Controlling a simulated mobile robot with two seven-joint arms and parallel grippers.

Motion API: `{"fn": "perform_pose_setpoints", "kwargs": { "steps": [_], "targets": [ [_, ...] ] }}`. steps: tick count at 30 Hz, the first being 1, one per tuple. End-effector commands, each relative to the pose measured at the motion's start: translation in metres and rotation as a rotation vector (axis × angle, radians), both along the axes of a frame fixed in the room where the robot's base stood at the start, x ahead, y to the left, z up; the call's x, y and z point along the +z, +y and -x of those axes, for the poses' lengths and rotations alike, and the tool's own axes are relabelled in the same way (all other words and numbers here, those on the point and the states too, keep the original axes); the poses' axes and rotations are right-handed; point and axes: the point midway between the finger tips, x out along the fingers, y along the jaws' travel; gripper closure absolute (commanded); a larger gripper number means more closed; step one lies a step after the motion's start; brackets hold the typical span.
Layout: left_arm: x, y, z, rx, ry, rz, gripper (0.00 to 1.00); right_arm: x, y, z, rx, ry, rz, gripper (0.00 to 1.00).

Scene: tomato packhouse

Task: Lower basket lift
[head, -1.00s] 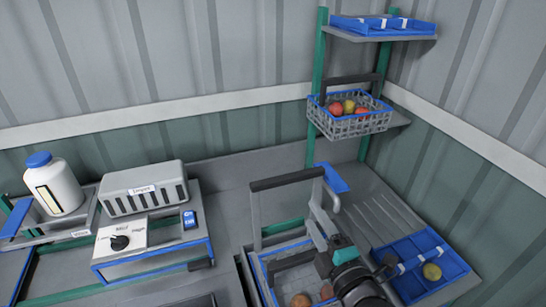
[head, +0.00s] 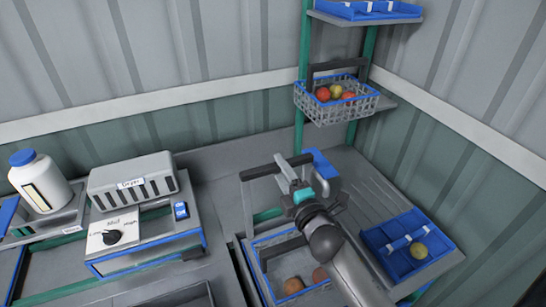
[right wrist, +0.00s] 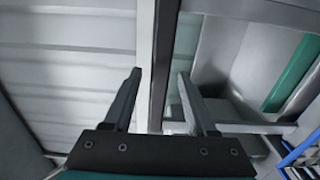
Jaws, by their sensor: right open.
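My right gripper (head: 291,166) is at the crossbar's right end, open. In the right wrist view a dark bar (right wrist: 165,60) runs between and beyond the open fingers (right wrist: 159,75); I cannot tell whether they touch it. Below, a blue-rimmed grey basket (head: 257,276) with a dark handle (head: 283,252) holds a few tomatoes, partly hidden by my right arm. Another basket (head: 345,108) with tomatoes sits on a shelf of the green-posted rack. My left gripper is out of view.
A blue divided tray (head: 389,258) with a yellowish tomato lies at right. A blue tray (head: 365,12) sits on the rack's top shelf. At left are a grey slotted box (head: 132,181), a dial unit (head: 112,236) and a white bottle (head: 42,185). Corrugated walls close in the corner.

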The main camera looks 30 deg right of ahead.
Motion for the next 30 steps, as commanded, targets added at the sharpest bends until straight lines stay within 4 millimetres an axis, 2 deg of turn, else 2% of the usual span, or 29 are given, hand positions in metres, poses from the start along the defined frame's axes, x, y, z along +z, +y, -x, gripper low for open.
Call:
{"fn": "perform_pose_setpoints", "kwargs": {
  "steps": [3,10,15,23,26,30],
  "targets": [
    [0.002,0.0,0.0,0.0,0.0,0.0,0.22,0.001,-0.001,-0.018,-0.001,-0.002,0.0,0.43],
    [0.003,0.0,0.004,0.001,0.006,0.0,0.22,0.0,-0.003,-0.042,-0.001,-0.001,0.0,0.43],
    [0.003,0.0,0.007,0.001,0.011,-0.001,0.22,0.0,-0.003,-0.049,0.0,0.0,0.0,0.43],
    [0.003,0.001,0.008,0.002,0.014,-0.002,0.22,0.0,-0.003,-0.05,0.0,0.0,-0.001,0.43],
    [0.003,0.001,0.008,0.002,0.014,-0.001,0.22,0.0,-0.003,-0.05,0.0,0.0,-0.001,0.5],
    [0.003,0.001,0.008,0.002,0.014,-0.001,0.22,0.0,-0.003,-0.05,0.0,0.0,-0.001,0.66]
  ]
}}
